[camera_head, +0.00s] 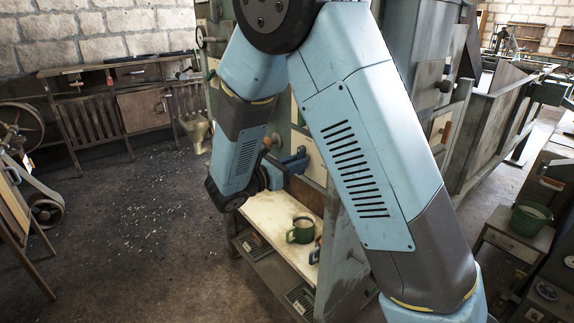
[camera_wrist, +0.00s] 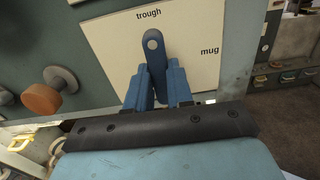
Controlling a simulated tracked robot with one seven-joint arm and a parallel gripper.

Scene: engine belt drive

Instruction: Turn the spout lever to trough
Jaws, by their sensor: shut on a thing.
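The spout lever (camera_wrist: 153,47) is blue, with a round hole in its upper end. It stands in front of a pale plate (camera_wrist: 112,48) marked "trough" at the top and "mug" at the right. Its holed end is just below the word "trough". My gripper (camera_wrist: 158,86) is shut on the lever, with one blue finger on each side of its lower part. In the head view the pale plate (camera_head: 311,157) is partly hidden and my gripper (camera_head: 292,161) shows small in front of it. The lever cannot be told apart there.
A green mug (camera_head: 300,230) stands on a pale shelf (camera_head: 268,215) below the plate. An orange-brown knob (camera_wrist: 42,99) sits left of the plate in the wrist view. A green bucket (camera_head: 530,217) stands at the right. The floor at the left is mostly clear.

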